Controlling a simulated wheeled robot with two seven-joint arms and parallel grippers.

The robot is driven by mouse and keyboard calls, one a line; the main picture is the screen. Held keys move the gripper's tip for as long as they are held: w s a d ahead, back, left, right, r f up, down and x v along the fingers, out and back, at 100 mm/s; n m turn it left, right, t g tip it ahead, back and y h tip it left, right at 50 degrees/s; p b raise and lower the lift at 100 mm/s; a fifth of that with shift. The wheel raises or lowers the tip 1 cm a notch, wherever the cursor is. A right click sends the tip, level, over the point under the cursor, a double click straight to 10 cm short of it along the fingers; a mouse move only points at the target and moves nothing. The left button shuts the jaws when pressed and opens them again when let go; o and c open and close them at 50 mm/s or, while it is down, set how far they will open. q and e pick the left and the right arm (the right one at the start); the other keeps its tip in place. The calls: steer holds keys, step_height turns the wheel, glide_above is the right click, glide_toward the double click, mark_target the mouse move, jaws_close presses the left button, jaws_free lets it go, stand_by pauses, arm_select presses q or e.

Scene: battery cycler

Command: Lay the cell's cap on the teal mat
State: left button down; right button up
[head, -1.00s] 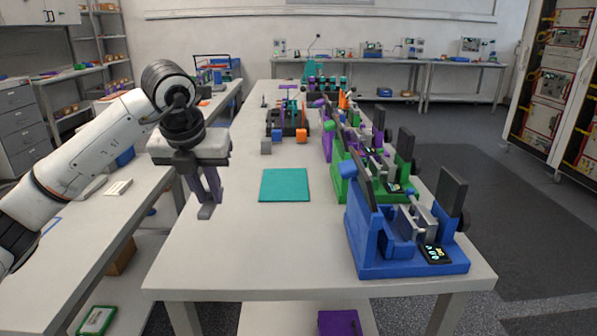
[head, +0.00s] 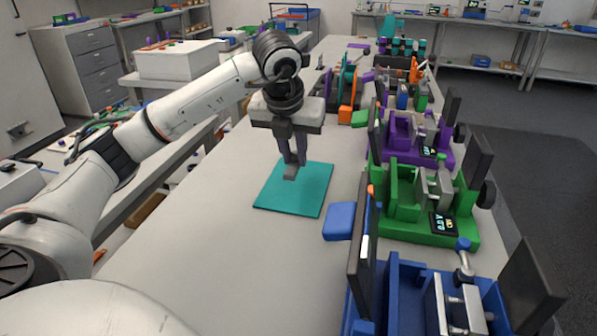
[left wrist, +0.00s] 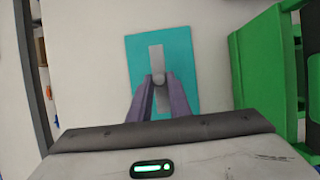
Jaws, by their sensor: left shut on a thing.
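The teal mat (head: 312,192) lies flat on the pale table. My left gripper (head: 290,163) points down over the mat and is shut on the cap (head: 290,173), a grey flat bar. In the left wrist view the cap (left wrist: 156,50) shows a round knob, held between the purple-grey fingertips (left wrist: 159,82). It lies across the picture of the mat (left wrist: 185,60), lengthwise along it. I cannot tell whether the cap touches the mat or hangs just above it. My right gripper is not in view.
A blue cycler (head: 400,300), a green one (head: 430,225) and a purple one (head: 440,155) line the table's right side, with upright dark panels. A blue block (head: 339,220) juts out to the right of the mat. The table in front of the mat is clear.

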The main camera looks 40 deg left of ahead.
mark_target(294, 165)
arm_select(q)
steer(key=shift+w+f, duration=0.1)
steer(key=shift+f, duration=2.15)
steer(key=c, duration=1.6)
jaws_free()
steer(key=shift+f, duration=0.15)
steer(key=shift+c, duration=0.2)
steer(key=v, duration=1.2)
steer(key=shift+d, duration=0.1)
